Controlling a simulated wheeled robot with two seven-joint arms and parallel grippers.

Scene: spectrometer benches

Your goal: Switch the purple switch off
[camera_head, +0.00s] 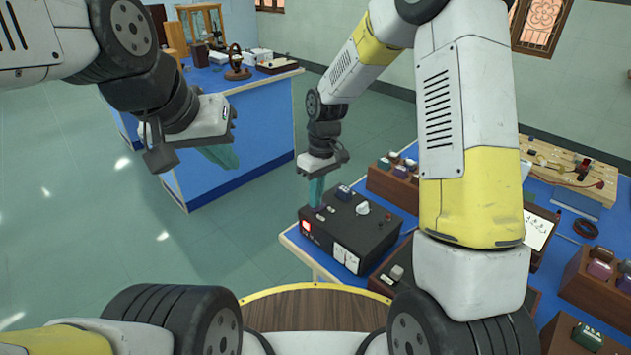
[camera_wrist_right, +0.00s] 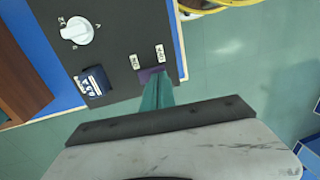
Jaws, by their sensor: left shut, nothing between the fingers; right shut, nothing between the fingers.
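The black box (camera_head: 375,232) sits on the near corner of the blue bench. Its purple switch (camera_wrist_right: 150,74) shows in the right wrist view near the box's edge, beside two small white labels (camera_wrist_right: 160,53). My right gripper (camera_head: 317,198) points down over the box, shut and empty. In the right wrist view its teal fingertips (camera_wrist_right: 157,82) are at the purple switch and partly cover it. I cannot tell whether they touch or which way the switch is set. My left gripper (camera_head: 222,156) is shut and empty, held in the air at the left, away from the box.
A white knob (camera_wrist_right: 77,31) and a dark blue part (camera_wrist_right: 93,82) are on the box's top. A wooden block with several jars (camera_head: 393,180) stands behind the box. Another blue bench (camera_head: 255,125) is at the back left. Open floor lies left of the box.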

